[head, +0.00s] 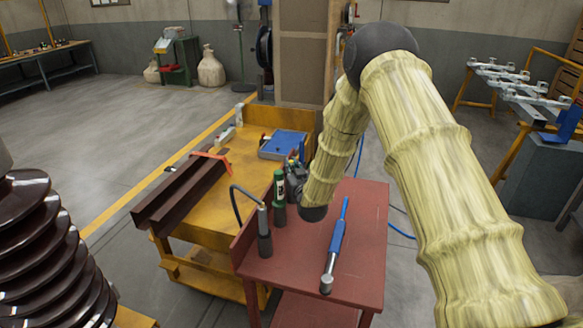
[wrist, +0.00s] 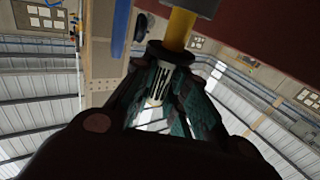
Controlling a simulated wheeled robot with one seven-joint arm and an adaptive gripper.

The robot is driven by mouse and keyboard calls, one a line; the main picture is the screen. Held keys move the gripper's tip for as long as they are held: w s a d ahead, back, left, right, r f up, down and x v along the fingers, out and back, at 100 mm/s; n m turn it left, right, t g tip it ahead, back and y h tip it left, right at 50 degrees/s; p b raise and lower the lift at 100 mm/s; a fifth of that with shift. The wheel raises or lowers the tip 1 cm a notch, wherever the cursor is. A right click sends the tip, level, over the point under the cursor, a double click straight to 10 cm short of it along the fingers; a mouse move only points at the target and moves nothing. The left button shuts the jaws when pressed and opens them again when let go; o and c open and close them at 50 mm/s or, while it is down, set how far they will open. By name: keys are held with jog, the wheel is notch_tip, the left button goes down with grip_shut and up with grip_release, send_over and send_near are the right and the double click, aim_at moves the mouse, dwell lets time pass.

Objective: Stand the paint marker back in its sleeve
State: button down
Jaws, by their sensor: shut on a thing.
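In the wrist view, my gripper (wrist: 172,58) is shut around a slim yellow piece with a black collar, which I take to be the paint marker (wrist: 181,28). Dark teal fingers close in from both sides. The marker's far end meets a grey piece (wrist: 192,7); whether this is part of it or the sleeve, I cannot tell. In the head view, my gripper (head: 295,180) is low over the back of the red cart, partly behind my arm's end. The marker is not clear there, and I cannot identify the sleeve with certainty.
The red cart (head: 348,268) bears a blue-handled tool (head: 336,240), a green cylinder with a pale label (head: 280,195) close left of my gripper, and a dark cylinder with a curved cable (head: 264,235). A yellow bench (head: 205,222) adjoins behind. The cart's right side is clear.

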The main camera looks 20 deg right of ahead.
jog(key=shift+f+b, duration=0.85)
jog(key=shift+f, duration=0.55)
jog(key=c, duration=1.3)
grip_release()
jog(key=shift+c, duration=0.2)
jog(key=s, duration=1.2)
jog(key=shift+a, duration=0.1)
